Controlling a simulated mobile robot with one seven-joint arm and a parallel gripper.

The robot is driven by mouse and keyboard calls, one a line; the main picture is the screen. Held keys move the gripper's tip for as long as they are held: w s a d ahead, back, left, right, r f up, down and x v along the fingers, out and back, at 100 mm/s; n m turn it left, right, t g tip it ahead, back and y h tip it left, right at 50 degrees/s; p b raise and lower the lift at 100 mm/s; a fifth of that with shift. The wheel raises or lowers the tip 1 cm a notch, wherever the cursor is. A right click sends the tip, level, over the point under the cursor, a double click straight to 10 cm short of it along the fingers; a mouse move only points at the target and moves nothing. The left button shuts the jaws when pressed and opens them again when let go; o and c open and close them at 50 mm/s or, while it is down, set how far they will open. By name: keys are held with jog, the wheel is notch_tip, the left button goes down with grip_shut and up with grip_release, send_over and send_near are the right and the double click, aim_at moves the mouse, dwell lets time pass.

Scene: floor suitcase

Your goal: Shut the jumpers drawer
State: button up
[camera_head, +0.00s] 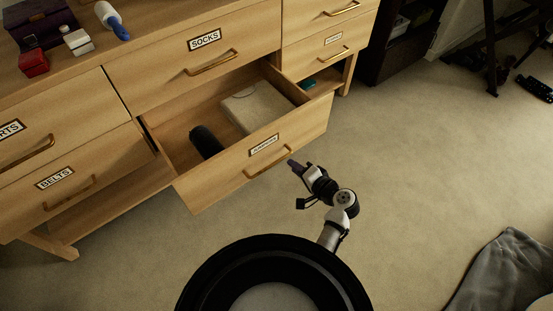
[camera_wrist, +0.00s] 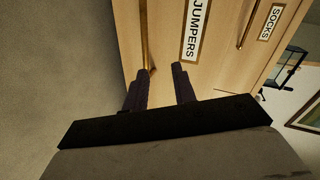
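The jumpers drawer (camera_head: 255,166) is pulled out below the socks drawer. It holds a pale folded item (camera_head: 257,107) and a dark rolled item (camera_head: 206,141). Its brass handle (camera_head: 270,163) runs along the front; the handle also shows in the wrist view (camera_wrist: 144,40), beside the JUMPERS label (camera_wrist: 193,28). My gripper (camera_head: 294,165) is close in front of the drawer face, near the right end of the handle. In the wrist view my gripper (camera_wrist: 163,72) has its two fingers apart, with the handle's end near the left fingertip. I cannot tell whether it touches.
The socks drawer (camera_head: 215,55) above and the belts drawer (camera_head: 62,185) at left look shut. A grey cloth (camera_head: 508,275) lies on the carpet at lower right. The carpet right of my arm (camera_head: 420,170) is clear.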

aim_at(276, 162)
jog(key=s+d+f+m+t, duration=0.1)
jog(key=s+f+m, duration=0.2)
jog(key=s, duration=0.1)
jog(key=shift+y, duration=0.4)
jog(key=p+x, duration=0.1)
jog(key=x, duration=1.2)
jog(key=shift+w, duration=0.2)
grip_shut()
